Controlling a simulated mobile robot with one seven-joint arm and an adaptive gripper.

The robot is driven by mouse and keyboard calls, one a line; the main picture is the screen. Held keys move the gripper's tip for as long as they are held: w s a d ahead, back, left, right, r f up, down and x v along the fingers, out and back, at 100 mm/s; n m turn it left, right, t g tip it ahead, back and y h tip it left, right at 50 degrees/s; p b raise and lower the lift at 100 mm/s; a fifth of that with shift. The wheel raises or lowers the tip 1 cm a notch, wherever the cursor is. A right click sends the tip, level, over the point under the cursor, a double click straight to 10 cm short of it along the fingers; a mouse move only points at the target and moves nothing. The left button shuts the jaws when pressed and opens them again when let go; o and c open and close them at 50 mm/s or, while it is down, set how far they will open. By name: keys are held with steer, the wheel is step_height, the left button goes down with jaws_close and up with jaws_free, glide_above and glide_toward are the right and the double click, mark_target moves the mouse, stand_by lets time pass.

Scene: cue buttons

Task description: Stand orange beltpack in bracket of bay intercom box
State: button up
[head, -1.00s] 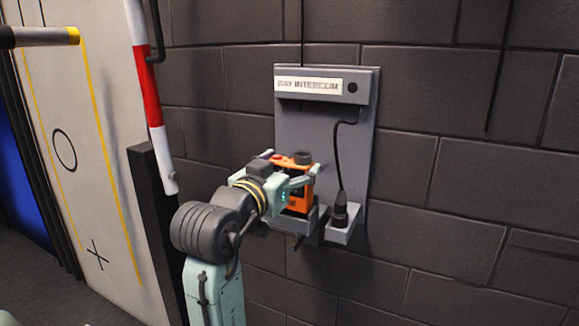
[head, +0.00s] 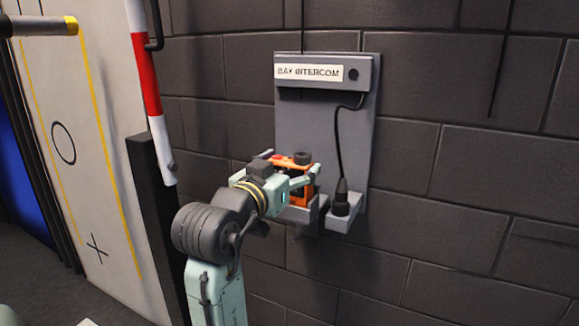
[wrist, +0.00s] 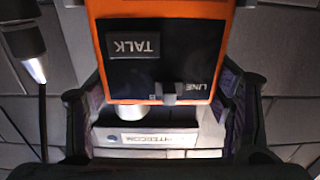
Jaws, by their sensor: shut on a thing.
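The orange beltpack (head: 295,163) stands upright in front of the grey panel of the bay intercom box (head: 305,125). My gripper (head: 291,170) is shut on it, one finger along each side. In the wrist view the beltpack (wrist: 165,50) shows its black face with TALK and LINE upside down, between the fingers (wrist: 163,105). The grey bracket (head: 312,215) is at the panel's lower edge. The beltpack's lower end sits down at the bracket, partly hidden by it and by my gripper; I cannot tell whether it rests on the bottom.
A black plug (head: 341,200) on a cable stands in a grey holder (head: 343,224) just right of the bracket. A red and white pole (head: 148,90) and a dark post (head: 155,220) stand left of my arm. The brick wall (head: 480,180) to the right is clear.

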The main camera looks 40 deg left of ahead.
steer(key=shift+f, duration=0.35)
steer(key=o, duration=1.5)
steer(key=shift+c, duration=0.2)
steer(key=shift+s, duration=0.1)
steer(key=v, duration=1.1)
steer(key=shift+s, duration=0.4)
